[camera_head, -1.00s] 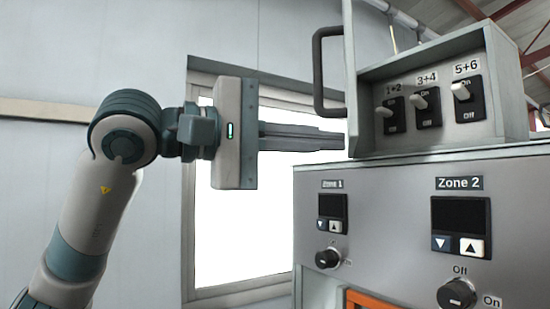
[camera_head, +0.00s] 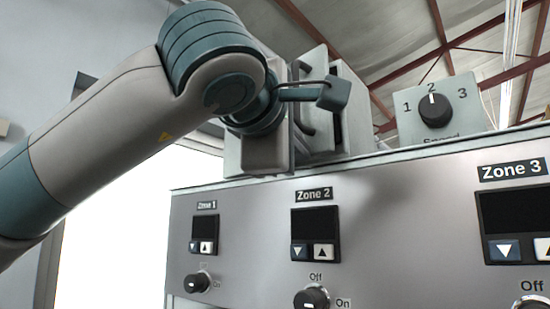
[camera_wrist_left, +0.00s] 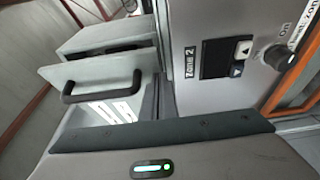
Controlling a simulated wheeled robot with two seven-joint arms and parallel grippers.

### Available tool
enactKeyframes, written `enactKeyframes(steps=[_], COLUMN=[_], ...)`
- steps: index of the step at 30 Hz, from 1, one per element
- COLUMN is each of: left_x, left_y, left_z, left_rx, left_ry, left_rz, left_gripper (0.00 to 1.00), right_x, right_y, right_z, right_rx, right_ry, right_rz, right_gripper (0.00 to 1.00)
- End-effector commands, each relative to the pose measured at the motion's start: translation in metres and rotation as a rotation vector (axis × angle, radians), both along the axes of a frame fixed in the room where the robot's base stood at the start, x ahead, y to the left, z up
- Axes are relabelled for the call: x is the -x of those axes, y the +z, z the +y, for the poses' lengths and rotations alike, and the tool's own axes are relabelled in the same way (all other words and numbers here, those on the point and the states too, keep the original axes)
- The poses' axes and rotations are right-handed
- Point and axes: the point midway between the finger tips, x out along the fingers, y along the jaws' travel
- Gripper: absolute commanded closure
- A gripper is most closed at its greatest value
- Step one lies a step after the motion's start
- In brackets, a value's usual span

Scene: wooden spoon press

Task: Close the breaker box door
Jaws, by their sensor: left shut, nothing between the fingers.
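My left gripper (camera_head: 265,150) is shut and empty, close in front of the door. Its fingers are hidden in the head view, so I cannot tell whether they touch the door. My right gripper is not in view.
Below is the control panel (camera_head: 250,240) with zone displays, buttons and knobs. A speed dial box (camera_head: 437,110) stands on top, to the right of the breaker box. A bright window is at the left behind my arm.

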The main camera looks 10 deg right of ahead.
Motion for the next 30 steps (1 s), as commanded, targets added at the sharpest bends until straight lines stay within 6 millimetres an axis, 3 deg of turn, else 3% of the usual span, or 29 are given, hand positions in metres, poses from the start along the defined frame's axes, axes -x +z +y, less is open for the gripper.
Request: enactKeyframes(steps=[2, 9, 30], left_x=[-0.004, -0.010, -0.010], left_y=[-0.001, 0.000, -0.001], left_z=[-0.006, -0.016, -0.012], left_rx=[0.001, -0.001, 0.000], left_ry=[0.000, -0.002, -0.003], left_rz=[0.000, 0.000, 0.000], left_gripper=[1.00, 1.00, 1.00], right_x=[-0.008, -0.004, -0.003], right_y=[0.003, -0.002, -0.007], right_z=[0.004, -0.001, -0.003], right_rx=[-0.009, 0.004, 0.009], right_ry=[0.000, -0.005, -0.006], right_rz=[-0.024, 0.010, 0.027], right_gripper=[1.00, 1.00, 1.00])
